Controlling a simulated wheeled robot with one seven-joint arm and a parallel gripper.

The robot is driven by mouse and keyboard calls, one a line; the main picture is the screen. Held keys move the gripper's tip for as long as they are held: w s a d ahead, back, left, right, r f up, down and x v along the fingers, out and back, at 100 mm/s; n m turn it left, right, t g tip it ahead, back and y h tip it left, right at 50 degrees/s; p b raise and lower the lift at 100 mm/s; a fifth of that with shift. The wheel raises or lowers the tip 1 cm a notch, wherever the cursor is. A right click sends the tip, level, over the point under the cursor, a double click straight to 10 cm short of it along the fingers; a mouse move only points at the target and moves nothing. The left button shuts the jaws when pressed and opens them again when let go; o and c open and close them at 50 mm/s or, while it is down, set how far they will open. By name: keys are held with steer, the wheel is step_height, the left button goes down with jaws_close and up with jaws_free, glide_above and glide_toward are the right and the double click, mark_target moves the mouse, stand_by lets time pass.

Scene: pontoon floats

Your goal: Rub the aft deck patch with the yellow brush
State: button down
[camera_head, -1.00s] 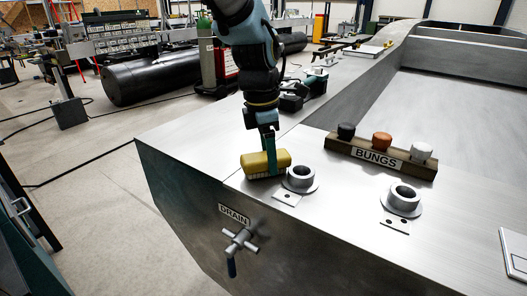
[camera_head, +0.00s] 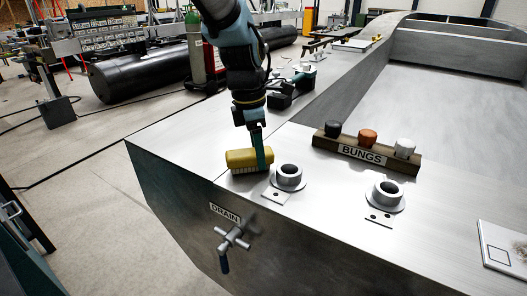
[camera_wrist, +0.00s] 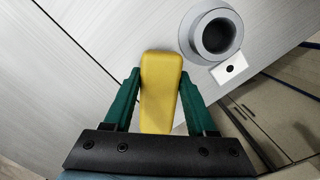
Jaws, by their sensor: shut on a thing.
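A yellow brush (camera_head: 249,160) is held at the front left of the metal deck, and its pale bristle side faces down. My gripper (camera_wrist: 160,95) is shut on the brush, with a green finger on each side of its yellow back in the wrist view. I cannot tell whether the bristles touch the deck. At the right edge of the head view lies a white panel (camera_head: 498,250) with a blue outlined square and a dark, rough smudge beside it. It is partly cut off, and I cannot tell if it is the aft deck patch.
Two round fittings (camera_head: 289,177) and (camera_head: 385,196) stand up from the deck right of the brush. A BUNGS rack (camera_head: 367,153) with dark, orange and white bungs is behind them. The DRAIN valve (camera_head: 234,238) juts from the side face.

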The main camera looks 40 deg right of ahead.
steer(key=shift+w+a+p, duration=0.15)
steer(key=shift+w+a, duration=0.1)
steer(key=shift+w, duration=0.9)
steer(key=shift+w+a+p, duration=0.15)
steer(key=shift+w+a, duration=0.1)
steer(key=shift+w, duration=0.85)
steer(key=shift+w+d+f+p, duration=0.15)
steer(key=shift+d+p, duration=0.3)
steer(key=shift+d, duration=0.25)
steer(key=shift+s+d, duration=0.15)
steer(key=shift+s, duration=0.45)
steer(key=shift+s+d, duration=0.15)
steer(key=shift+s, duration=0.45)
steer(key=shift+s+d, duration=0.25)
steer(key=shift+s, duration=0.6)
steer(key=shift+s+d, duration=0.2)
steer(key=shift+s, duration=0.6)
steer(key=shift+s+d, duration=0.25)
steer(key=shift+s, duration=0.6)
steer(key=shift+s+d+r, duration=0.1)
steer(key=shift+d+r, duration=0.05)
steer(key=shift+r, duration=0.45)
step_height(320, 180, up, 4)
steer(key=shift+f, duration=0.2)
steer(key=shift+r, duration=0.8)
steer(key=shift+w, duration=0.2)
